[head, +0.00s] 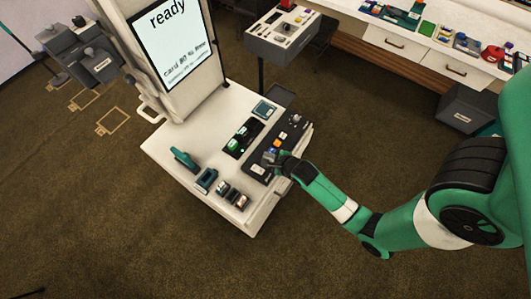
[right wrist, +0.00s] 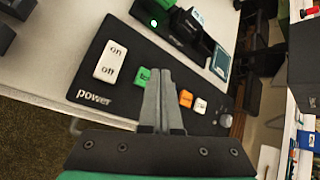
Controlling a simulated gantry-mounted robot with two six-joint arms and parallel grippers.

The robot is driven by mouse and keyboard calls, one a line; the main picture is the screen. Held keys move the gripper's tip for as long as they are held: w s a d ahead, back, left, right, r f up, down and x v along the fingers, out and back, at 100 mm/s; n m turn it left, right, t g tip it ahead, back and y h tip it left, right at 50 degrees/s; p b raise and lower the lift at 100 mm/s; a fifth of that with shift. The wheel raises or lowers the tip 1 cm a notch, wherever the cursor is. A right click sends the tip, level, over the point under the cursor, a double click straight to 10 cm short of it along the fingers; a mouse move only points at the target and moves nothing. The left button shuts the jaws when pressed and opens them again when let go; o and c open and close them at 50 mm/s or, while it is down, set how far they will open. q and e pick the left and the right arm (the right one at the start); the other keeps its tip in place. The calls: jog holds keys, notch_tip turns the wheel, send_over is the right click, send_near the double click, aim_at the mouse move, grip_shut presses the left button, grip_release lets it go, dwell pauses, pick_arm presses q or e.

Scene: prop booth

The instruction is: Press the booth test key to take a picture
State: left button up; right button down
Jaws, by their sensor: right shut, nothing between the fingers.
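The booth is a white console (head: 170,150) with an upright screen (head: 172,40) that reads "ready". A black control panel (head: 300,130) lies along its right edge. The right wrist view shows this panel (right wrist: 118,100) with a white on/off power switch (right wrist: 110,62), a green key (right wrist: 143,77), an orange key (right wrist: 186,98), a white key (right wrist: 200,106) and a grey knob (right wrist: 225,120). The key lettering is too small to read surely. My right gripper (head: 270,155) is shut and empty over the panel; its fingers (right wrist: 163,80) partly cover the green key. Contact cannot be told. My left gripper is out of view.
A black device with a green light (head: 240,140) lies beside the panel. Small teal and dark items, including a teal-topped one (head: 184,159), stand on the console's front left. A grey box on a stand (head: 283,38) and a drawer counter (head: 430,55) stand behind. Brown carpet surrounds the console.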

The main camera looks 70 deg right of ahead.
jog(key=shift+f, duration=0.15)
jog(key=shift+f+b, duration=0.35)
jog(key=shift+f, duration=0.35)
dwell(0.7)
dwell(0.4)
jog(key=shift+r+p, duration=0.6)
jog(key=shift+r, duration=0.25)
notch_tip(320, 180, up, 5)
jog(key=p, duration=0.5)
